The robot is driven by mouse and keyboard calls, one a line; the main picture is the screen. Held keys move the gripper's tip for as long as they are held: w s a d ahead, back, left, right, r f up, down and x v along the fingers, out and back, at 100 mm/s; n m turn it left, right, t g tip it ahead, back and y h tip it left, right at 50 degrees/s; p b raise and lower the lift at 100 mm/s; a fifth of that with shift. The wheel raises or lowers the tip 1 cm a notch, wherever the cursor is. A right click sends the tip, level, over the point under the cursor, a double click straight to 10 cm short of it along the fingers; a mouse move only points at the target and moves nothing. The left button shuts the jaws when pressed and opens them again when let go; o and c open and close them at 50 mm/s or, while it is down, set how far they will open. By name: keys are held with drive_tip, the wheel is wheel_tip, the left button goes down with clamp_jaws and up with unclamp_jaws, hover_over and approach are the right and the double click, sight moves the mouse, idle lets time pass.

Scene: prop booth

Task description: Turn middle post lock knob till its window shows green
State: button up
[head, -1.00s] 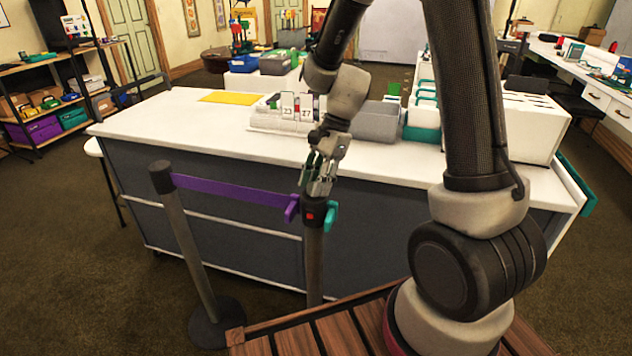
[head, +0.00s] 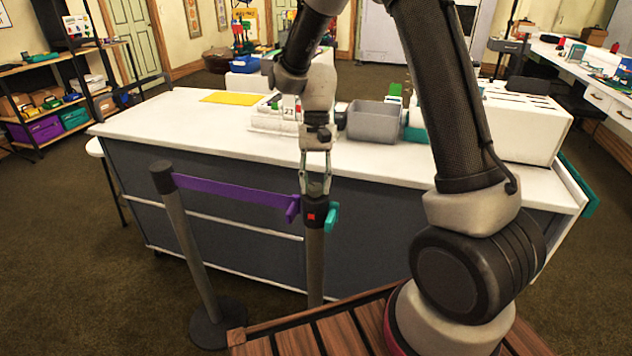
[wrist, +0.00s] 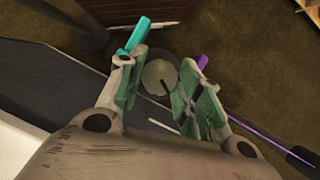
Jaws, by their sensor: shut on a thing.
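The middle post (head: 315,260) stands in front of the counter, with a dark head on top. The small window (head: 311,217) on the head shows red. A purple clip (head: 293,209) is on the head's left side and a teal clip (head: 332,217) on its right. My gripper (head: 315,194) points down onto the top of the post, its fingers shut on the lock knob. In the wrist view the round grey knob (wrist: 158,76), with a dark line across it, sits between my green finger pads (wrist: 168,92). The head view hides most of the knob.
A purple belt (head: 235,192) runs from the head to another post (head: 190,240) at the left. Close behind is a white-topped counter (head: 150,122) bearing a grey bin (head: 373,122). A slatted wooden surface (head: 300,338) lies in front.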

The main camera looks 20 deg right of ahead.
drive_tip(key=n+h, duration=0.1)
drive_tip(key=n, duration=0.4)
drive_tip(key=shift+a+h, duration=0.1)
drive_tip(key=shift+h, duration=0.3)
idle(0.4)
drive_tip(key=o, duration=1)
drive_tip(key=v, duration=1.2)
drive_tip(key=shift+w+a, duration=0.15)
drive_tip(key=shift+w, duration=0.05)
drive_tip(key=shift+f, duration=0.1)
